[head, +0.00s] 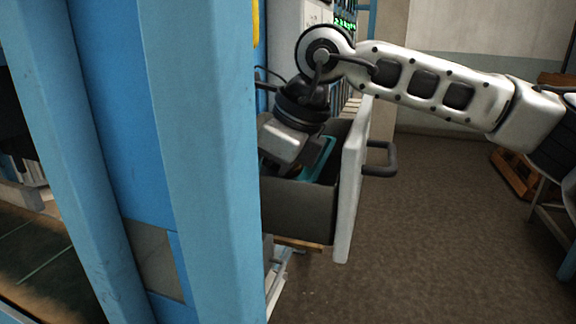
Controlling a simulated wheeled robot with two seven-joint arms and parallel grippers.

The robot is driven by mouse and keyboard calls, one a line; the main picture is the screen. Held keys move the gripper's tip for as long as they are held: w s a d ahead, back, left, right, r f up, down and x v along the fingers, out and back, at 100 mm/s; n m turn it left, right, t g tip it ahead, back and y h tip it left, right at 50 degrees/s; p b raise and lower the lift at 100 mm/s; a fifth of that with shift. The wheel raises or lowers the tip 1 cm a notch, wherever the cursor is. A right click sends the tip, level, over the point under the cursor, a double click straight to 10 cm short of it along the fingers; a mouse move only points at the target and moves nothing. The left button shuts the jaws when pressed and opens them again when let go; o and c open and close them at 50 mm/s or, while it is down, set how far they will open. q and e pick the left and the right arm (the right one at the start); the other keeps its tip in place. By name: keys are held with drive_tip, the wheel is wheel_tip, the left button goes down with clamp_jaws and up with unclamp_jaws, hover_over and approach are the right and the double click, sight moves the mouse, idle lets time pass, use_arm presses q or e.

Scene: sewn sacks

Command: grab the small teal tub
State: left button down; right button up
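The small teal tub (319,162) is inside an open drawer (298,212), and only part of its teal side shows. My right arm comes in from the right and bends down into the drawer. My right gripper (293,170) points down beside the tub, at its left in the picture. The gripper body overlaps the tub, and its fingertips are mostly hidden by the gripper and the drawer wall. I cannot tell whether the fingers touch the tub or are closed on it. My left gripper is not in view.
The drawer has a pale front panel (350,190) with a dark handle (381,158). A large blue post (205,150) blocks the left side of the view. The brown floor (430,240) to the right is open. A wooden pallet-like item (514,175) lies by the far right.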

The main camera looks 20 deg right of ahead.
drive_tip(key=shift+f, duration=0.15)
idle(0.4)
clamp_jaws()
drive_tip(key=shift+s+f, duration=0.1)
drive_tip(key=shift+f, duration=0.05)
idle(1.1)
